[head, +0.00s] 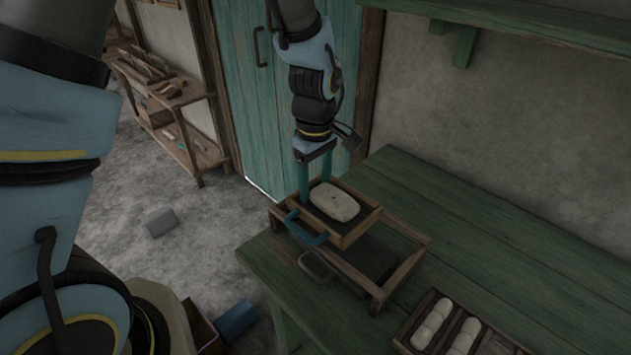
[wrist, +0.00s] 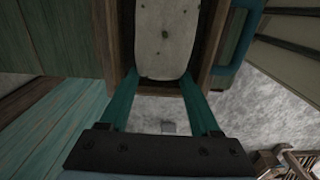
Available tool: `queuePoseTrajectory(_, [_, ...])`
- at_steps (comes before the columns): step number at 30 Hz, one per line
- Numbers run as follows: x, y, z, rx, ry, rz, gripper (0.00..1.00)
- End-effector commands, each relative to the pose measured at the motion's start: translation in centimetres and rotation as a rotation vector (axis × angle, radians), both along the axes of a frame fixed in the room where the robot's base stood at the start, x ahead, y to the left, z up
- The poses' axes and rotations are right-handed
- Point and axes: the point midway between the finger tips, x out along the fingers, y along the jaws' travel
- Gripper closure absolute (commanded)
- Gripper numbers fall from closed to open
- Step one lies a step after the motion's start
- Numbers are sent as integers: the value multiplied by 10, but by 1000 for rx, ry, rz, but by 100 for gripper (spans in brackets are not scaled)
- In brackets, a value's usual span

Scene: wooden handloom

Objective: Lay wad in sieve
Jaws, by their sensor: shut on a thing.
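The wad (head: 334,202) is a pale oval slab with small dark spots. It lies within the walls of the sieve (head: 364,220), a small wooden frame with a dark bottom and a teal handle on its left. In the wrist view, my gripper (wrist: 160,78) has one teal finger on each side of the wad (wrist: 165,35), inside the sieve's side walls (wrist: 208,45). I cannot tell whether the wad touches the bottom.
The sieve sits on a larger wooden stand (head: 408,268) on the green table (head: 480,245). A compartmented tray (head: 411,323) with several pale rolls is at the front right. The table's back right is clear. A teal door (head: 240,100) and a shelf (head: 165,125) stand behind.

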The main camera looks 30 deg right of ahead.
Motion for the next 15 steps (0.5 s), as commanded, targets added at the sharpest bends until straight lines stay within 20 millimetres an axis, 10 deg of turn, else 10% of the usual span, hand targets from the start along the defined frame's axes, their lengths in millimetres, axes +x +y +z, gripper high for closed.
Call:
queuePoseTrajectory(5, [0,0,0,0,0,0,88])
queuePoseTrajectory(6, [0,0,0,0,0,0,32])
queuePoseTrajectory(15, [0,0,0,0,0,-1,2])
